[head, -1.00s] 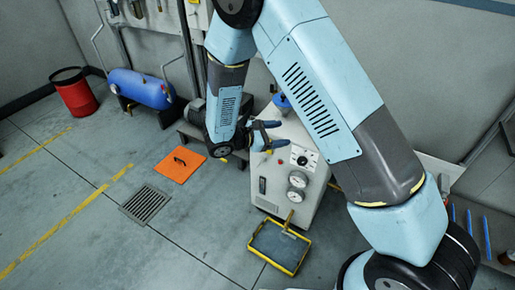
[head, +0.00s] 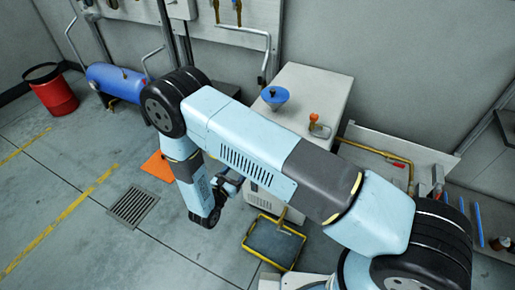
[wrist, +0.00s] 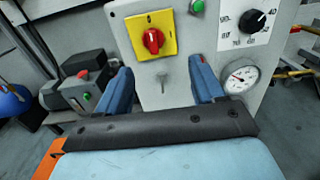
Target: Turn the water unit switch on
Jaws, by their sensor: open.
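The water unit is a pale grey cabinet (head: 318,92) with a blue funnel (head: 275,96) on top; my arm hides most of its front in the head view. In the wrist view its front panel (wrist: 207,37) carries a red rotary switch (wrist: 153,41) on a yellow plate (wrist: 170,20). The switch's grip looks roughly upright; its marks are too small to read. My gripper (wrist: 160,66) is open and empty, its blue fingers below and to either side of the switch, apart from it. In the head view my gripper (head: 231,184) is partly hidden by my arm.
A green button (wrist: 197,6), a black dial (wrist: 254,21) and a round gauge (wrist: 240,77) sit right of the switch. A small keyhole-like fitting (wrist: 163,78) is below it. A yellow-rimmed tray (head: 270,250) lies on the floor. Left floor is mostly clear.

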